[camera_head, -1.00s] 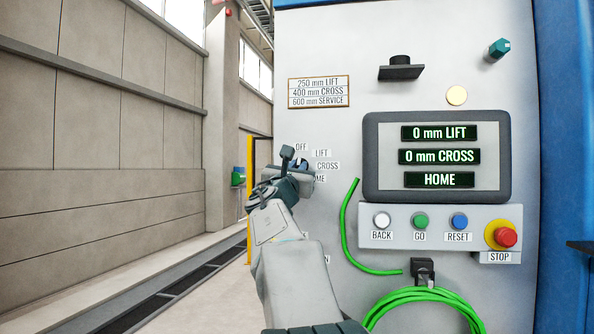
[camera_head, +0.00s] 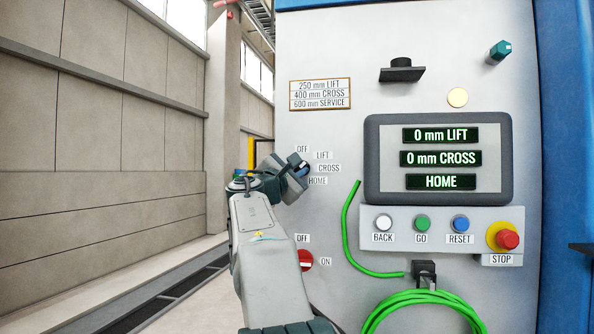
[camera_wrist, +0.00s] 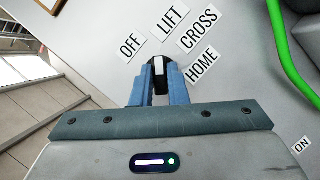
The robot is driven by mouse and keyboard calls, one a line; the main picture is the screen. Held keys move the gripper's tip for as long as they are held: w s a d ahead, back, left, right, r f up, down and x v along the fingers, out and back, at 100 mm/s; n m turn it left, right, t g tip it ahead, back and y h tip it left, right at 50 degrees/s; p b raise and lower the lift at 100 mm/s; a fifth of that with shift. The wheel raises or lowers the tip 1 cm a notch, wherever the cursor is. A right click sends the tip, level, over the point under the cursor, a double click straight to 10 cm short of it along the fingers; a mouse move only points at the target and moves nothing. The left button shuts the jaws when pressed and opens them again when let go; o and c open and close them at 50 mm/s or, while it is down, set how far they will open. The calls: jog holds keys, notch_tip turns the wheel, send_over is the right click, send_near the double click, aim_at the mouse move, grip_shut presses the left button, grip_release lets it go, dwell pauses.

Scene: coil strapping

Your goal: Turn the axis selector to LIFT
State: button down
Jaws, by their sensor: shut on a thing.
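The axis selector (camera_wrist: 158,66) is a dark knob with a white pointer bar on the grey panel. Its labels OFF, LIFT (camera_wrist: 169,20), CROSS and HOME fan around it. My gripper (camera_wrist: 159,82) is shut on the knob, with one blue finger on each side. In the wrist view the white bar points straight up, to the gap between OFF and LIFT; its exact stop is hard to tell. In the head view my gripper (camera_head: 299,169) is tilted at the panel's left side and hides most of the knob; the LIFT label (camera_head: 323,155) is clear.
A red OFF/ON switch (camera_head: 305,259) sits below the selector. A green cable (camera_head: 350,230) hangs to the right. The display (camera_head: 438,157) reads 0 mm LIFT, 0 mm CROSS, HOME. Buttons and a red STOP knob (camera_head: 507,239) lie under it. A plate (camera_head: 320,94) lists settings above.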

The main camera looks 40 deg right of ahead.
dwell(0.4)
jog(key=c, duration=1.4)
grip_release()
jog(key=shift+c, duration=0.2)
jog(key=b+v, duration=0.4)
jog(key=v, duration=1)
jog(key=shift+b, duration=0.4)
